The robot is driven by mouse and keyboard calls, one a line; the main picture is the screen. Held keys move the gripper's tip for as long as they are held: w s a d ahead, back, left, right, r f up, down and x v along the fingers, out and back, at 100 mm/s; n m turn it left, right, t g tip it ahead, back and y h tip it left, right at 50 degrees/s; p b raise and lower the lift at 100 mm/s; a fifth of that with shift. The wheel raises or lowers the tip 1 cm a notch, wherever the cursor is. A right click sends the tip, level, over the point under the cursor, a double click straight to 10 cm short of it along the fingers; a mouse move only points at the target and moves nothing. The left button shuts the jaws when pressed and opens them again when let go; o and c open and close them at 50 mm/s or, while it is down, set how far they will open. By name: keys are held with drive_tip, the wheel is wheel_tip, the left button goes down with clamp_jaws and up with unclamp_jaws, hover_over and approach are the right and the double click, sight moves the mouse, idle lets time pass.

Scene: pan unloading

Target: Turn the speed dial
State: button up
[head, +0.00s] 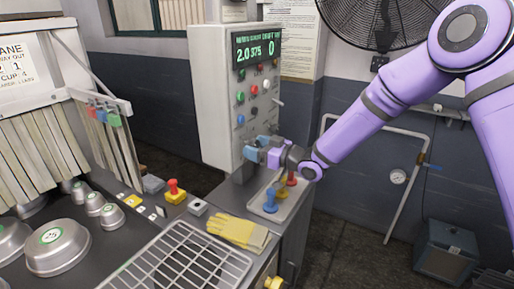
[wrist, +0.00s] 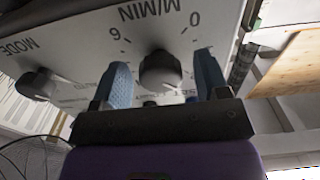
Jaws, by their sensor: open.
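The speed dial (wrist: 160,72) is a dark round knob on the grey panel, marked M/MIN with a 6 and a 0 beside it. In the wrist view it lies between the two blue fingers of my gripper (wrist: 162,64), with a gap on each side. My gripper is open. In the head view my gripper (head: 257,151) is at the lower face of the control box (head: 215,90), and the speed dial is hidden there. How deep the fingers reach around the knob I cannot tell.
A MODE knob (wrist: 37,85) sits on the same panel. Below my gripper, a tray holds blue (head: 270,201), yellow and red knobbed levers. A yellow glove (head: 237,231), wire rack (head: 180,262), red button (head: 174,190) and metal pans (head: 58,248) lie on the left. A fan (head: 385,22) hangs behind my arm.

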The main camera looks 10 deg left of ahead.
drive_tip(key=c, duration=0.9)
drive_tip(key=shift+m, duration=0.3)
drive_tip(key=shift+m, duration=4.1)
drive_tip(key=o, duration=0.9)
